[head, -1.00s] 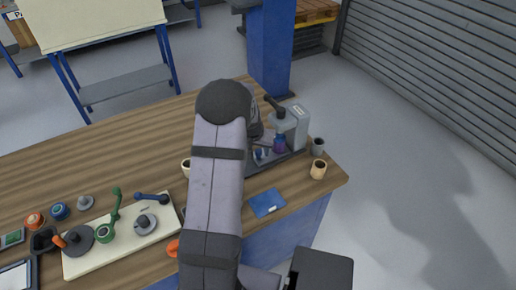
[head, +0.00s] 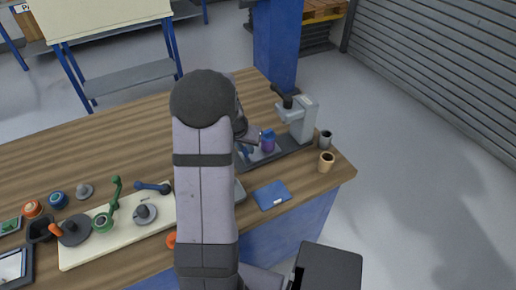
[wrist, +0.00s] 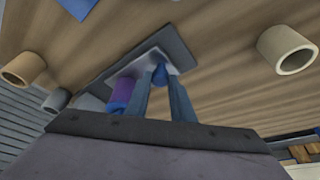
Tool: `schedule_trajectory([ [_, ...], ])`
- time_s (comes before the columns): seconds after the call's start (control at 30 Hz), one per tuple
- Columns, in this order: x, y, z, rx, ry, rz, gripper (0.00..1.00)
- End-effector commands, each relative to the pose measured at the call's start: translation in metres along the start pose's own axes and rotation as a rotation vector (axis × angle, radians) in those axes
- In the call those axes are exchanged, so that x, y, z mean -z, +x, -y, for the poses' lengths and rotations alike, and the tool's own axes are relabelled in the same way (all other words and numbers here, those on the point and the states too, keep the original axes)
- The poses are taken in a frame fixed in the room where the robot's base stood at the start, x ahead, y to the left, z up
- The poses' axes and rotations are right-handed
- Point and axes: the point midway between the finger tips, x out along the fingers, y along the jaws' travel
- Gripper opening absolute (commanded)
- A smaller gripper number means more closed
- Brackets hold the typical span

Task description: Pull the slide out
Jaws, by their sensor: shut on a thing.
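The slide is a light grey plate (wrist: 140,66) on a dark base rail (wrist: 175,43); it also shows in the head view (head: 263,154). A purple cylinder with a blue top (head: 268,143) stands on the slide, left of the grey press (head: 302,118); it also shows in the wrist view (wrist: 122,93). A blue knob (wrist: 160,72) is at the slide's end. My gripper (wrist: 163,84) is shut on this knob, its two fingers on either side. In the head view my arm partly hides the gripper and the left end of the rail.
A blue folder (head: 272,195) lies in front. A cream board (head: 120,228) with several round parts and levers is at left. The table behind it is clear.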

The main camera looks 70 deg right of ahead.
Motion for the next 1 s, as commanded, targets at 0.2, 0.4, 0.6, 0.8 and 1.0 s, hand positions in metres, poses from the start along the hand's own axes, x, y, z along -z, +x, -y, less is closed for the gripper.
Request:
schedule_trajectory([
  [0.2, -0.021, -0.006, 0.023, 0.002, -0.003, -0.004, 0.0],
  [0.4, -0.024, -0.01, 0.026, 0.001, 0.0, -0.002, 0.0],
  [0.6, -0.024, -0.01, 0.026, 0.002, 0.001, 0.0, 0.24],
  [0.8, -0.024, -0.01, 0.026, 0.001, 0.0, -0.001, 0.39],
  [1.0, -0.023, -0.011, 0.025, 0.001, 0.0, -0.002, 0.39],
])
